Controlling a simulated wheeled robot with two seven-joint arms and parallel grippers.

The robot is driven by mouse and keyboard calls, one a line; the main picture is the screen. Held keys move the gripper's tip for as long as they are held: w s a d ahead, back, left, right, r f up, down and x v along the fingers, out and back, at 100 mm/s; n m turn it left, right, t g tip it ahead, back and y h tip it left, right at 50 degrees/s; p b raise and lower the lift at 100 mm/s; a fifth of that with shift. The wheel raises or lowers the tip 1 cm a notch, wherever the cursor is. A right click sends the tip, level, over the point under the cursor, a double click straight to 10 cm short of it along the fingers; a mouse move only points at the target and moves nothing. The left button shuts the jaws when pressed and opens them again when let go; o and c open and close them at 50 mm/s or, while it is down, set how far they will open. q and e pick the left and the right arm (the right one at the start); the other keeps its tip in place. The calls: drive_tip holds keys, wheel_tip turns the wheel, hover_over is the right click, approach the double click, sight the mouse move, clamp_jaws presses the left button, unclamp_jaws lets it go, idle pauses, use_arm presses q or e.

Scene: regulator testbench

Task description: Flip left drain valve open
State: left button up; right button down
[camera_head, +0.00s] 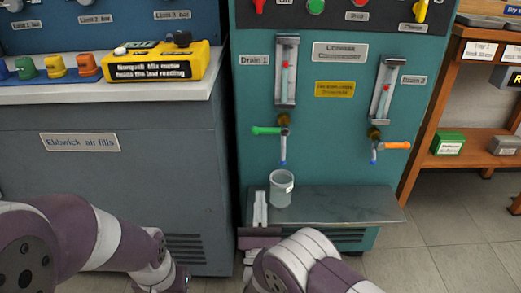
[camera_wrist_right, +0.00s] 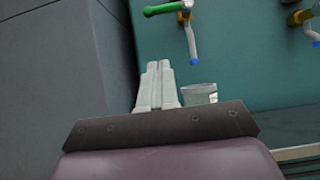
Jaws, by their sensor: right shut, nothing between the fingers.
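The left drain valve, under the Drain 1 label, has a green lever (camera_head: 266,130) that points left from its brass body (camera_head: 283,119). A spout with a blue tip (camera_head: 283,160) hangs below it. The green lever (camera_wrist_right: 165,8) also shows at the top of the right wrist view. My right gripper (camera_head: 260,198) is below the valve, in front of the teal panel and left of a clear cup. Its fingers (camera_wrist_right: 158,72) are shut and empty, apart from the lever. My left arm (camera_head: 110,240) comes in at lower left; its gripper fingers are not clearly seen.
The clear cup (camera_head: 281,188) stands on a grey shelf (camera_head: 345,205) under the valve, close beside my right fingers. The Drain 2 valve with an orange lever (camera_head: 397,145) is to the right. A grey bench (camera_head: 110,175) stands at left. The space right of the cup is clear.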

sight(269, 131)
drive_tip(key=s+r+b+x, duration=0.1)
drive_tip(key=b+x, duration=0.4)
drive_tip(key=x, duration=0.7)
drive_tip(key=shift+r, duration=0.8)
